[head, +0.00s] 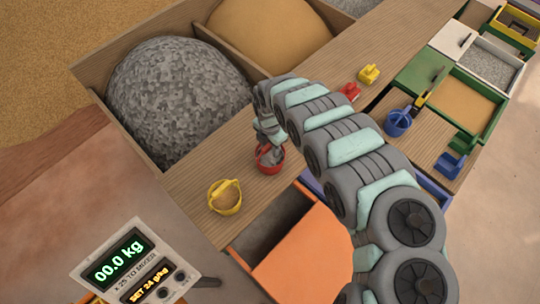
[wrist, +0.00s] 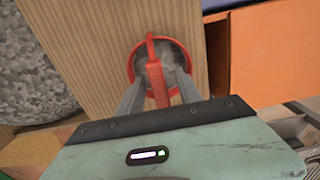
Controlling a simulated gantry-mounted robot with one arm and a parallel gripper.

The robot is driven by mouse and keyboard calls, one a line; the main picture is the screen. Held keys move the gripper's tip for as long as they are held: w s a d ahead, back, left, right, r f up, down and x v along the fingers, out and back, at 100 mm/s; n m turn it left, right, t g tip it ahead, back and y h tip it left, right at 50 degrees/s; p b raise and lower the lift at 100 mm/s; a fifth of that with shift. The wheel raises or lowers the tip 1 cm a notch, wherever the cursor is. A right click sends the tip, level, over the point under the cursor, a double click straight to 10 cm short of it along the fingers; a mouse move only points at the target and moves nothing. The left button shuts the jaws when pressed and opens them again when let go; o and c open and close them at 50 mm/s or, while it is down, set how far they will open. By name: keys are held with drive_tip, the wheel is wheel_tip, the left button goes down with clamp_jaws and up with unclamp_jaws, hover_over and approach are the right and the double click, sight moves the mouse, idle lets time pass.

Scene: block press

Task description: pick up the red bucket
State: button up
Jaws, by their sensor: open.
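The red bucket (head: 269,159) stands on the wooden bench in the head view, partly hidden by my gripper (head: 267,152). In the wrist view the red bucket (wrist: 135,64) shows from above, with its red handle raised across the middle and grey material inside. My gripper (wrist: 157,92) is open, with one finger on each side of the handle at the near side of the bucket. I cannot tell whether the fingers touch the handle.
A yellow bucket (head: 224,197) with tan material stands nearby on the bench. A grey gravel heap (head: 178,95) and a sand heap (head: 270,30) fill bins behind. A blue bucket (head: 398,122) is on the right. An orange panel (head: 305,260) and scale display (head: 135,270) are in front.

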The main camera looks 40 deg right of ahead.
drive_tip(key=shift+f, duration=0.9)
drive_tip(key=shift+c, duration=0.3)
clamp_jaws()
idle(0.5)
